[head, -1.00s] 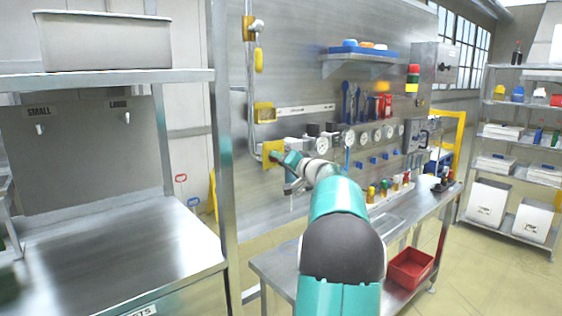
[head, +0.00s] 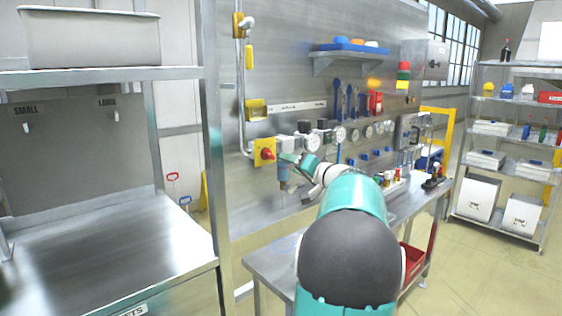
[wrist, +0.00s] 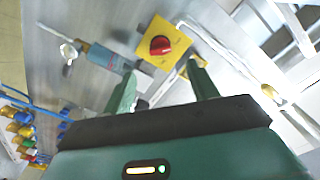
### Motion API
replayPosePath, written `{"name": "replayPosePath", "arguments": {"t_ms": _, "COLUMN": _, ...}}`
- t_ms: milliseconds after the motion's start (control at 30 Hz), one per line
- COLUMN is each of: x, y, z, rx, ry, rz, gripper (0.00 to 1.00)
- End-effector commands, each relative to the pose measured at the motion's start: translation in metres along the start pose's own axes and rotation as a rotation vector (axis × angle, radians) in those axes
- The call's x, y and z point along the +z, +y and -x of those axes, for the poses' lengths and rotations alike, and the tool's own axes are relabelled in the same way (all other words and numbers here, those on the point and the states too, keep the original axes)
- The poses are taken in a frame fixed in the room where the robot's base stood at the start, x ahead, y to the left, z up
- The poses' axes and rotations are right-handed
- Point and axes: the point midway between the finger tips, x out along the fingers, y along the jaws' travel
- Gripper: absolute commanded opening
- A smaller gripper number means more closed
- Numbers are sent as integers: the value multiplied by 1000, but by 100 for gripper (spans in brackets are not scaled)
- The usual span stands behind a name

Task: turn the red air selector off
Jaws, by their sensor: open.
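The red air selector (head: 266,154) is a red knob on a yellow square plate (head: 257,145), fixed to the steel panel at the left. In the wrist view the red knob (wrist: 160,45) shows on its yellow plate, beyond the fingertips and roughly between their lines. My gripper (wrist: 160,80) is open and empty, its two green fingers apart. In the head view my gripper (head: 291,166) is just right of the selector, apart from it as far as I can tell; its fingers are partly hidden by my wrist.
A blue-grey filter unit (wrist: 105,58) and gauges (head: 312,142) are close by the selector. A conduit runs down the panel by the yellow plate. A steel bench (head: 262,262) with a red bin (head: 412,262) stands below. A steel counter (head: 130,245) is at left.

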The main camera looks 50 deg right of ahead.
Motion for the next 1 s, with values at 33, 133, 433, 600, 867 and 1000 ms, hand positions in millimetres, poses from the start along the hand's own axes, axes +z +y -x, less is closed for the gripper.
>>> {"name": "replayPosePath", "arguments": {"t_ms": 33, "x": -1, "y": 0, "z": 11, "rx": 2, "ry": 2, "rz": 1, "gripper": 59}}
{"name": "replayPosePath", "arguments": {"t_ms": 133, "x": 0, "y": 0, "z": 26, "rx": 1, "ry": 1, "rz": 0, "gripper": 59}}
{"name": "replayPosePath", "arguments": {"t_ms": 433, "x": 0, "y": 0, "z": 42, "rx": 0, "ry": 0, "rz": 0, "gripper": 59}}
{"name": "replayPosePath", "arguments": {"t_ms": 600, "x": 0, "y": 0, "z": 41, "rx": 0, "ry": 0, "rz": 0, "gripper": 59}}
{"name": "replayPosePath", "arguments": {"t_ms": 867, "x": 0, "y": 0, "z": 41, "rx": 0, "ry": 0, "rz": 0, "gripper": 59}}
{"name": "replayPosePath", "arguments": {"t_ms": 1000, "x": 0, "y": 0, "z": 41, "rx": 0, "ry": 0, "rz": 0, "gripper": 59}}
